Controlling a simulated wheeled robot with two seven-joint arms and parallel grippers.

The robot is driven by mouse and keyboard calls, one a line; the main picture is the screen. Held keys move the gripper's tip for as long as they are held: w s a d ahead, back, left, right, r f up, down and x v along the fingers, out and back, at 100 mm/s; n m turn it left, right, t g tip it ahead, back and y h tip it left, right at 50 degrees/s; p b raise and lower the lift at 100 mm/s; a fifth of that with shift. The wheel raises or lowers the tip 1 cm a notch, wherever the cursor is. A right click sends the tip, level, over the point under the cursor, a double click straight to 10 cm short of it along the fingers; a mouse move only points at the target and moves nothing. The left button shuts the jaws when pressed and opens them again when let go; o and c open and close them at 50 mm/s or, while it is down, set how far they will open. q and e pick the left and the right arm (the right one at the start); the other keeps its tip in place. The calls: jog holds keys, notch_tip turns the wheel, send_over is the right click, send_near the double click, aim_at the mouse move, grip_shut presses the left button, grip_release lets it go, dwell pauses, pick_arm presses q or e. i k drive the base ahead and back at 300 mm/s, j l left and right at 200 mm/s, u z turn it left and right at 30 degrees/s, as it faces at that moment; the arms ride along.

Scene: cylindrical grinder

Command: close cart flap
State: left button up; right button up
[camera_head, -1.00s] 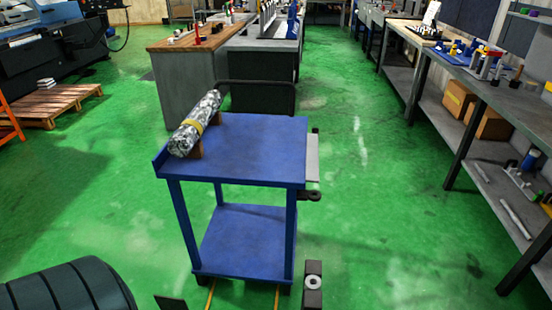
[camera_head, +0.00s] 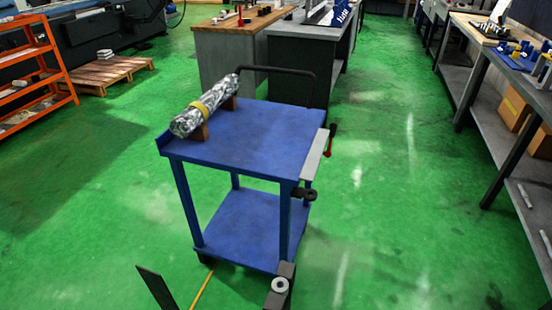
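The blue cart (camera_head: 225,142) stands upright in the middle, with a flat top and a lower shelf (camera_head: 240,225). A narrow light-grey plate (camera_head: 316,157) sits at the right edge of its top. It may be the cart flap; I cannot tell its hinge or exact angle. A dark handle-like piece with a red end (camera_head: 331,138) is beside the plate. A dark bracket with a hole (camera_head: 304,194) sticks out below it.
A mottled cylinder with a yellow band (camera_head: 205,103) rests on brown supports on the cart top. Green floor is open on both sides.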

aim_at(309, 171)
jog(key=i+l+u, duration=0.1)
jog(key=l+u, duration=1.3)
jog(key=k+l+u, duration=0.2)
jog(key=l, duration=0.15)
jog(key=i, duration=0.1)
